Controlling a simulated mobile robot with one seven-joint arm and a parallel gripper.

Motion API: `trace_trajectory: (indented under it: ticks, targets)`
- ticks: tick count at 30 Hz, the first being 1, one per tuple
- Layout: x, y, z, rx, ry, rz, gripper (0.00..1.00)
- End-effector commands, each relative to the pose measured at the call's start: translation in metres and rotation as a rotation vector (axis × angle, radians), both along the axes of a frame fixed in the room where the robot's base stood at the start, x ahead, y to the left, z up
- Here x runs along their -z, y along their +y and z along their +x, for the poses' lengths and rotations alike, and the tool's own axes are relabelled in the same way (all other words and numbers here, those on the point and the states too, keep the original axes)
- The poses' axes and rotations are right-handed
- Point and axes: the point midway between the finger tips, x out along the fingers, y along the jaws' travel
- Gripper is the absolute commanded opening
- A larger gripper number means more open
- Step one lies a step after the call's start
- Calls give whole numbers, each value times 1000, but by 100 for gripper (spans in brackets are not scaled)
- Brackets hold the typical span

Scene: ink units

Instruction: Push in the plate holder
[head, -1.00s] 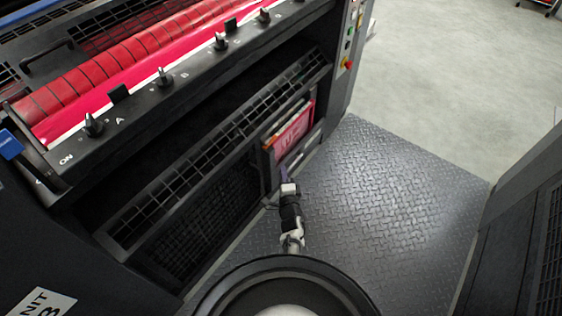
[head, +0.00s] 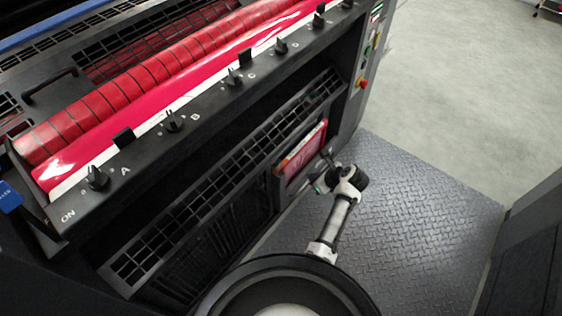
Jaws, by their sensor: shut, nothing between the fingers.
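The plate holder (head: 301,158) is a dark frame with a red and white plate in it, low on the right part of the press front. My gripper (head: 325,160) is small in the head view, beside the right side of the plate holder. It is shut and empty. My wrist partly hides the lower right of the holder, and I cannot tell whether the fingers touch it.
The press has a red roller (head: 150,75), a row of black knobs (head: 172,121) and a slotted guard (head: 215,195). A red button (head: 361,83) is on the right-hand post. The treadplate floor (head: 420,210) is clear, with a dark unit (head: 530,250) at right.

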Motion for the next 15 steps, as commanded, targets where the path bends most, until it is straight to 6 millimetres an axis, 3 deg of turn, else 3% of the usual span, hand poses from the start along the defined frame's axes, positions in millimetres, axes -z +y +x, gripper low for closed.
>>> trace_trajectory:
  ticks: [3,6,11,15]
  targets:
    - [-21,10,-10,-74,12,81,0]
    - [-27,15,-13,-104,16,111,0]
    - [-19,24,-9,-112,20,118,0]
    - [0,39,2,-114,21,118,0]
